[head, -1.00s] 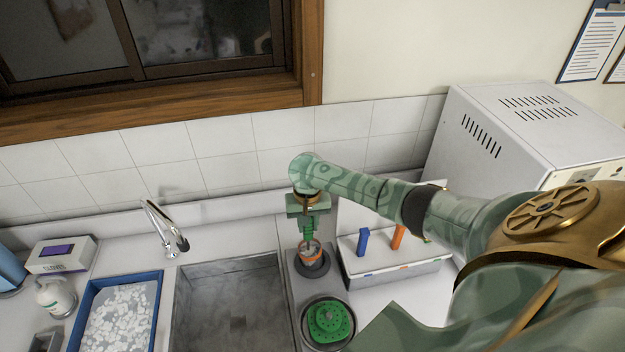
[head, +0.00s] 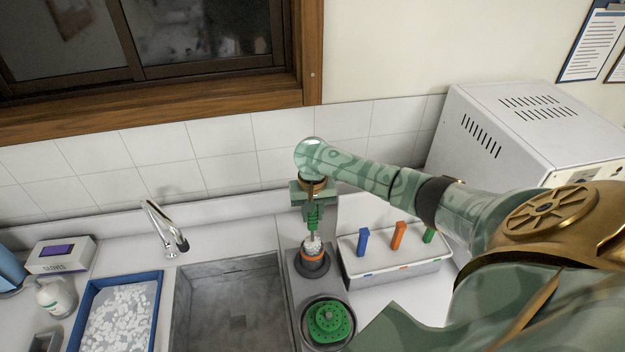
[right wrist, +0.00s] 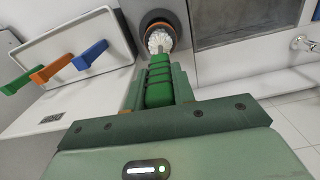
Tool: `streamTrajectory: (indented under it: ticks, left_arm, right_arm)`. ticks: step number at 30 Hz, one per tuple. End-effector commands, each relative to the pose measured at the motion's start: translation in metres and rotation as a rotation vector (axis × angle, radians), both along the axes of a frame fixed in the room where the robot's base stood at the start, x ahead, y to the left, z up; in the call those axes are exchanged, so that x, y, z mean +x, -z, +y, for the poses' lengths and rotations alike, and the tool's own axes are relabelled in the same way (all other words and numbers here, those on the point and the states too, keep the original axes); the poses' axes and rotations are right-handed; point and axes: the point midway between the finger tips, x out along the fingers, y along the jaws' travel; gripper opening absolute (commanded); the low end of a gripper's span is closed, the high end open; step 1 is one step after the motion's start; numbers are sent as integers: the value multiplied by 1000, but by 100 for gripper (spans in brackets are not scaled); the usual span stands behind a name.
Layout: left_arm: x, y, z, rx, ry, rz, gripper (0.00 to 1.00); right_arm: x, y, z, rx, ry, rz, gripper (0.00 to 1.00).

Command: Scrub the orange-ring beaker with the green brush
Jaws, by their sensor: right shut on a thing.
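My right gripper (head: 314,206) is shut on the green brush (head: 313,219), which hangs with its white bristles down. The handle also shows between the jaws in the right wrist view (right wrist: 160,85). The bristles are at the mouth of the orange-ring beaker (head: 313,258); much of the bristle head shows, and I cannot tell how far its tip is inside. The beaker stands upright on a dark round base right of the sink, and its orange rim shows around the bristles in the right wrist view (right wrist: 158,25). My left gripper is not in view.
A white box (head: 395,276) with blue, orange and green handles stands right of the beaker. The sink (head: 230,305) and tap (head: 165,228) are to the left. A white machine (head: 520,130) stands at the back right.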

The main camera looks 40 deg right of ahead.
Motion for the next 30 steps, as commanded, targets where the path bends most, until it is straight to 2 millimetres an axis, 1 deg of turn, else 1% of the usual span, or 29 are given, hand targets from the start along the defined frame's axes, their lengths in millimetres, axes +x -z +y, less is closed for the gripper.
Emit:
streamTrajectory:
  ticks: [3,11,13,24,27,30]
  left_arm:
    - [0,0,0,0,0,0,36]
    - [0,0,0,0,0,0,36]
    - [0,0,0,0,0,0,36]
    - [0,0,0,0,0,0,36]
    - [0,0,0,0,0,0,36]
    - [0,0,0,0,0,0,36]
  right_arm:
    - [0,-5,0,-1,-1,0,5]
    - [0,-6,0,-1,0,0,5]
    - [0,-9,0,-1,-1,-1,5]
    - [0,-51,-1,-2,-1,-1,5]
    - [0,-60,0,-1,-1,-2,5]
    - [0,-65,0,-1,0,0,5]
